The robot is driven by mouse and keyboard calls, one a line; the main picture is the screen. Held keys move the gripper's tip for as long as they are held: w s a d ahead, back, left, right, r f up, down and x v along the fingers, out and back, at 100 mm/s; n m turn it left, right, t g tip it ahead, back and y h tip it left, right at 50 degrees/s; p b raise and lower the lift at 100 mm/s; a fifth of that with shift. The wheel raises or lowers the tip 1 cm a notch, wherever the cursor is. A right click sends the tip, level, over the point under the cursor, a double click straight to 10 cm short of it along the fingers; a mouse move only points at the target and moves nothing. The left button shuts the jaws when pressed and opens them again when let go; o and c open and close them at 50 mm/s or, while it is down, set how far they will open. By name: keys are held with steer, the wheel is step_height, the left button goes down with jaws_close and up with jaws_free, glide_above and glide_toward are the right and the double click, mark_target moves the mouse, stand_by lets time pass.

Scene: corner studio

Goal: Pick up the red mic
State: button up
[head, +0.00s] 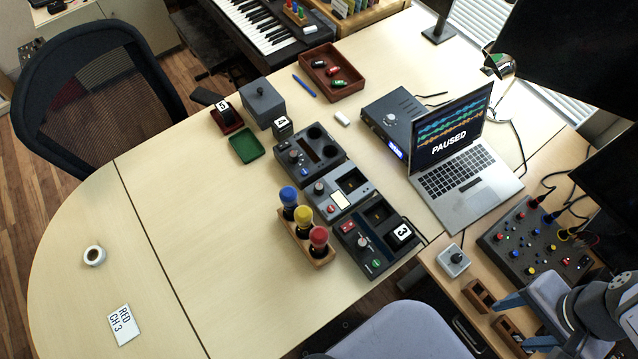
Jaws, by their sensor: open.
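The red mic (318,238) has a red ball head and a dark body. It stands upright in a wooden stand (306,251), at the end nearest the bottom of the picture, in the head view. A yellow mic (303,215) and a blue mic (289,196) stand beside it in the same stand. My gripper (512,322) is at the lower right, far from the red mic. Its two blue-grey fingers are apart, with nothing visible held between them. The lower part of the red mic is hidden in the stand.
Several dark devices, one (375,243) bearing a cube marked 3, stand just right of the mic stand. A laptop (455,185) and knob panel (535,240) are farther right. A card (123,322) reads RED CH 3. The table left of the stand is mostly clear.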

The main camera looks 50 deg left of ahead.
step_height(320, 180, up, 9)
steer(key=p, duration=0.7)
steer(key=w+a+f+n+y+b, duration=0.1)
steer(key=w+a+f+n+b, duration=0.2)
steer(key=a+n, duration=0.4)
steer(key=n+g+y+b, duration=0.25)
steer(key=n+b, duration=0.55)
steer(key=n, duration=1)
glide_above(321, 234)
steer(key=d, duration=0.2)
steer(key=f, duration=0.7)
steer(key=w+f, duration=0.1)
steer(key=f, duration=0.2)
steer(key=shift+a+f, duration=0.1)
steer(key=shift+f, duration=0.05)
steer(key=shift+x, duration=3.65)
steer(key=shift+w, duration=0.15)
steer(key=shift+c, duration=0.4)
jaws_close()
